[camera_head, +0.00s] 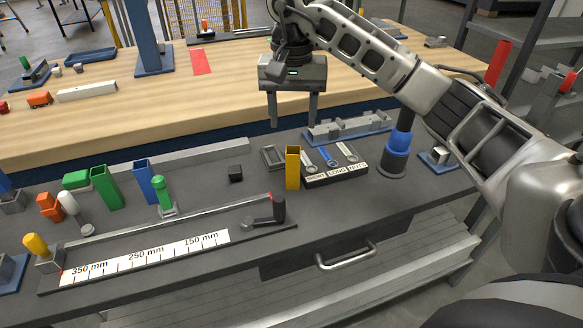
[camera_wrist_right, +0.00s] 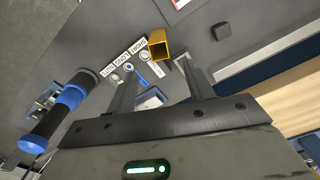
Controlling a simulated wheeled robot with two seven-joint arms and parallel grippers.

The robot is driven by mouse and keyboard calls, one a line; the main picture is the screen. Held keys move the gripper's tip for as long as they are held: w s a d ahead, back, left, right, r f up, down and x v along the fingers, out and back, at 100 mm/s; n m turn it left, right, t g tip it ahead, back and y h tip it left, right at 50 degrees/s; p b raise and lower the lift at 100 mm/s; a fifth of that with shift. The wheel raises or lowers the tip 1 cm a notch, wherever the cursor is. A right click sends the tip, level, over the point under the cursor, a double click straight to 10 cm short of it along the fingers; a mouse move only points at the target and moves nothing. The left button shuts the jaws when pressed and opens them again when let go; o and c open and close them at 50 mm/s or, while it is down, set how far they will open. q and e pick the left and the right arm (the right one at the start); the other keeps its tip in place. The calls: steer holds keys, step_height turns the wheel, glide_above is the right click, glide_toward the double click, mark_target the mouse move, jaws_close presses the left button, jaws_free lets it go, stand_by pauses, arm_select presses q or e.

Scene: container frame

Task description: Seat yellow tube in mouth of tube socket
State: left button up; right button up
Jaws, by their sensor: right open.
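The yellow tube (camera_head: 293,168) is a hollow square tube standing upright on the dark bench, left of the labelled tray. Its open mouth shows in the right wrist view (camera_wrist_right: 161,46). My right gripper (camera_head: 292,123) points down above the tube with its two fingers apart and nothing between them. In the right wrist view the tube appears beyond the fingertips (camera_wrist_right: 157,66), not touching them. A low grey open frame (camera_head: 272,157) lies just left of the tube; I cannot tell whether it is the tube socket. My left gripper is not in view.
A tray labelled SHORT, LONG, NUTS (camera_head: 336,175) holds wrenches right of the tube. A grey slotted rack (camera_head: 350,128) and a blue-and-black cylinder (camera_head: 397,150) stand farther right. A black block (camera_head: 235,173), blue tube (camera_head: 144,180) and green tube (camera_head: 107,187) stand left.

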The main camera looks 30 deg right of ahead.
mark_target(293, 165)
steer(key=f, duration=0.4)
steer(key=f+p, duration=0.1)
steer(key=f, duration=0.6)
steer(key=shift+s+a+f+p, duration=0.15)
steer(key=shift+s+f+p, duration=0.15)
steer(key=shift+f+p, duration=0.1)
steer(key=shift+f, duration=0.35)
jaws_close()
steer(key=shift+r, duration=0.15)
